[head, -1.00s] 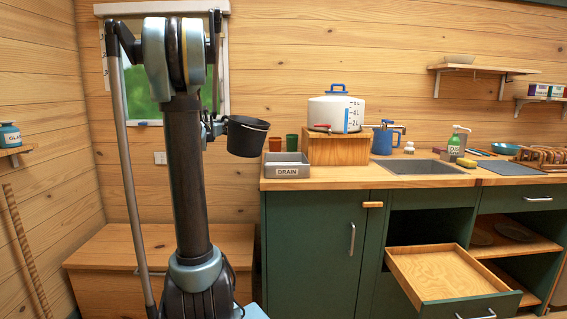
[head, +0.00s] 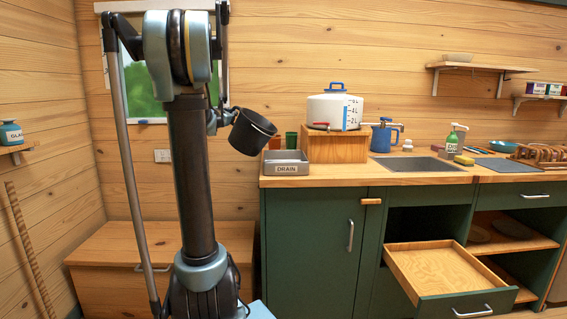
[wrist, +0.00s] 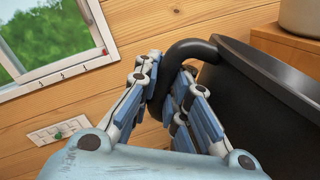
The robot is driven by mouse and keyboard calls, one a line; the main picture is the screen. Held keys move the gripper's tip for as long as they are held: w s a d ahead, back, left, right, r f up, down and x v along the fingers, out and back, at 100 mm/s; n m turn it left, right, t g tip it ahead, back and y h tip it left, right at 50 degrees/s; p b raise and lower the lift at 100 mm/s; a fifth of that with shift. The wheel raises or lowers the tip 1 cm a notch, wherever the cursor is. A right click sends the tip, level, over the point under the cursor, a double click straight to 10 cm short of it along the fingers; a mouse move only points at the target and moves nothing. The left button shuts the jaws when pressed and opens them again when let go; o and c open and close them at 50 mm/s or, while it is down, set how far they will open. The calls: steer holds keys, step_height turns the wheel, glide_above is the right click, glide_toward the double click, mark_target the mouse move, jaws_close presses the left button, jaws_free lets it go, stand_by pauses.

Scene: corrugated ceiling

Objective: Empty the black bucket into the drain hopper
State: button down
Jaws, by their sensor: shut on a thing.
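The black bucket (head: 252,132) hangs in the air just above and left of the drain hopper, tilted with its mouth toward the upper right. My gripper (wrist: 168,88) is shut on the bucket's handle, and the bucket's dark side and rim (wrist: 270,75) fill the right of the wrist view. In the head view my arm hides most of the gripper. The drain hopper (head: 287,169) is a grey open box labelled DRAIN at the counter's left end. The bucket's contents cannot be seen.
Two small cups, one brown and one green (head: 291,139), stand behind the hopper. A white pot (head: 333,108) sits on a wooden block (head: 322,148) to its right. A blue jug (head: 383,138) and a sink (head: 413,165) are farther right. A drawer (head: 445,272) stands open below.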

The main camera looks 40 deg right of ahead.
mark_target(239, 109)
steer(key=shift+s+r, duration=0.15)
steer(key=shift+s+d, duration=0.1)
steer(key=shift+d, duration=0.1)
steer(key=shift+d+r+m+p, duration=0.1)
steer(key=shift+d+m+p, duration=0.05)
steer(key=shift+m+p, duration=0.15)
steer(key=shift+s+d+r+m+p, duration=1.05)
steer(key=shift+s+m+p, duration=0.2)
steer(key=shift+p, duration=0.95)
stand_by(2.2)
steer(key=shift+s+d+r+m, duration=0.3)
steer(key=shift+m, duration=0.15)
stand_by(2.5)
